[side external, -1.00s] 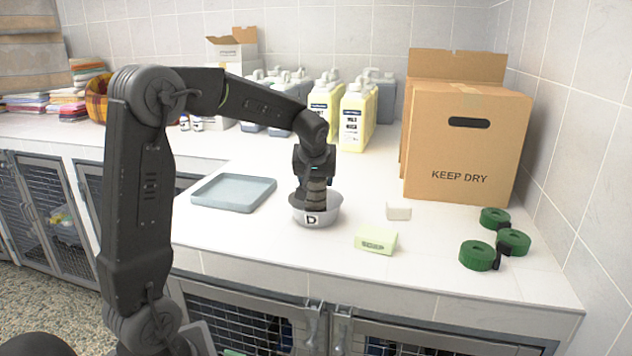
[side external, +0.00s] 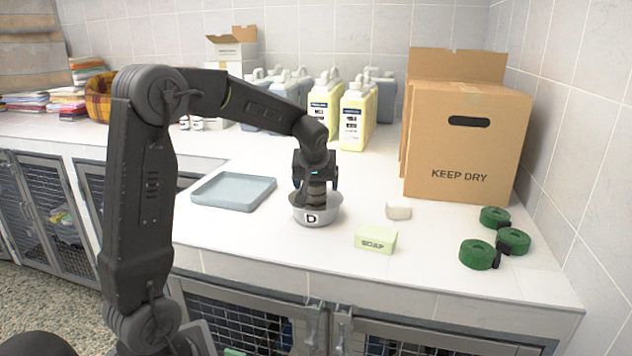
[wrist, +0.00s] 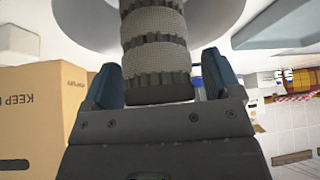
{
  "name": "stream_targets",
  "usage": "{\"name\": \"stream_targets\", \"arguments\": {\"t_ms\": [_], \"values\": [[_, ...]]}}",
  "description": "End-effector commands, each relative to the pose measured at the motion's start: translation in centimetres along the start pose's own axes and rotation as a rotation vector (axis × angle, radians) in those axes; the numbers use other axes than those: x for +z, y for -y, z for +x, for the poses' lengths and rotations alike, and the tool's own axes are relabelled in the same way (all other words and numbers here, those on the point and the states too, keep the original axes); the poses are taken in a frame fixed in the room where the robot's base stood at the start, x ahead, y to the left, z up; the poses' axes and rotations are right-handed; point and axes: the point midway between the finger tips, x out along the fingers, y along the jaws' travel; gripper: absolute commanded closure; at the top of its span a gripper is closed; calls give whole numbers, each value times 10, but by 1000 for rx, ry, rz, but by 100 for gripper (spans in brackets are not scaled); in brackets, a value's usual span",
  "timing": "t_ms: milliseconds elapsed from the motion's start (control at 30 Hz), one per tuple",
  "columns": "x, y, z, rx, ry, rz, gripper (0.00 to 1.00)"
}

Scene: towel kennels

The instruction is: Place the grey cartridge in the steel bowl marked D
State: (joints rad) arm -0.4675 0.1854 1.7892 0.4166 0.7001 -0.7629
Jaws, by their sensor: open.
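The steel bowl marked D (side external: 329,216) stands upright on the counter; its grey curved inside shows in the wrist view (wrist: 90,22). The grey cartridge (side external: 316,197), a dark ribbed cylinder with mesh bands, stands roughly upright with its lower end inside the bowl. It also shows in the wrist view (wrist: 155,50). My gripper (side external: 316,184) is directly above the bowl, around the cartridge's upper part. In the wrist view my gripper (wrist: 160,82) is open, with gaps between the blue-grey fingers and the cartridge. The cartridge's bottom is hidden by the bowl's front wall.
A blue-grey tray (side external: 234,192) lies left of the bowl. A soap block (side external: 376,240) and a whitish block (side external: 398,211) lie to its right. Green rolls (side external: 478,255) and a cardboard box (side external: 465,145) stand further right. Yellow jugs (side external: 354,117) stand behind.

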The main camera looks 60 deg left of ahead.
Motion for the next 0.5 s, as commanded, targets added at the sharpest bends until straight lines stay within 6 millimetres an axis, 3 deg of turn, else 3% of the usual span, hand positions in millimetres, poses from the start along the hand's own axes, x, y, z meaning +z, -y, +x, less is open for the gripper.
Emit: {"name": "stream_targets", "arguments": {"t_ms": [167, 500], "values": [[-2, 0, -14, 3, -4, 0, 16], [-2, -1, -83, 4, -5, -1, 16]]}}
